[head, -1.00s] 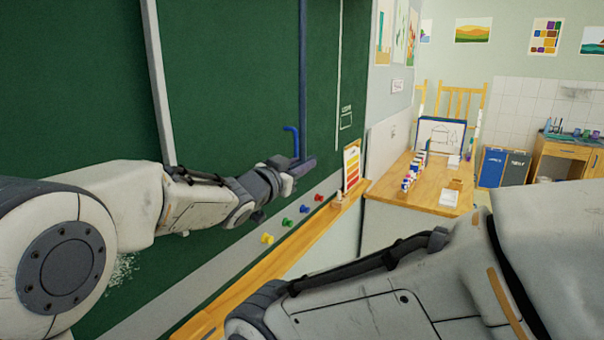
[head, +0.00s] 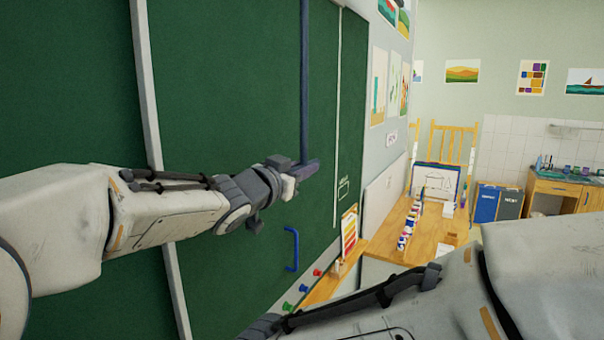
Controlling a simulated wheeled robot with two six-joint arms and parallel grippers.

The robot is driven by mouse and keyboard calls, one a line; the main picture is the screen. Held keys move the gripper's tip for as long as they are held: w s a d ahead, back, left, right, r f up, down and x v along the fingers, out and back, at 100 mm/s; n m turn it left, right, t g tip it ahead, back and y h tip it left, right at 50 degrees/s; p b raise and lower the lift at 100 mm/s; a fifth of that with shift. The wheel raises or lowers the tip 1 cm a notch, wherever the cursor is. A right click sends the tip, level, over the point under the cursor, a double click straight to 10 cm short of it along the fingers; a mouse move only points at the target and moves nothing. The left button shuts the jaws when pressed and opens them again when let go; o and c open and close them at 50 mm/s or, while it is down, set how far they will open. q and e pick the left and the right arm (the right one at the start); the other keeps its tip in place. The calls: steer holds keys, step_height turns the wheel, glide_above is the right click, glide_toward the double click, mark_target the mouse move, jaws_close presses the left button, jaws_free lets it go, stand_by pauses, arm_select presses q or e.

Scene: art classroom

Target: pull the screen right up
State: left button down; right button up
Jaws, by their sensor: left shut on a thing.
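A dark blue upright rod (head: 305,80) runs down in front of the green board and ends in a short cross piece (head: 307,168). My left gripper (head: 291,178) is shut at this lower end. Its fingers largely hide the contact. The rod's top lies beyond the upper picture edge. I cannot pick out the screen for certain against the green surfaces. A bright blue bent handle (head: 293,250) is below the left gripper, apart from it. My right arm crosses the lower right, but its fingers do not show.
The green board (head: 230,90) fills the left, with a pale upright strip (head: 147,100). Small coloured magnets (head: 317,272) sit low near the wooden ledge (head: 322,290). A wooden table (head: 430,230) with paint bottles and a drawing stands beyond.

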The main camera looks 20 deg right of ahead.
arm_select(q)
steer(key=shift+r, duration=0.65)
steer(key=shift+s+r, duration=0.1)
steer(key=shift+r, duration=0.1)
steer(key=c, duration=0.8)
jaws_free()
steer(key=shift+d, duration=0.1)
steer(key=shift+f, duration=0.15)
steer(key=shift+a+f, duration=0.1)
steer(key=shift+a, duration=0.15)
steer(key=b+v, duration=0.3)
steer(key=v, duration=0.7)
steer(key=shift+s, duration=0.1)
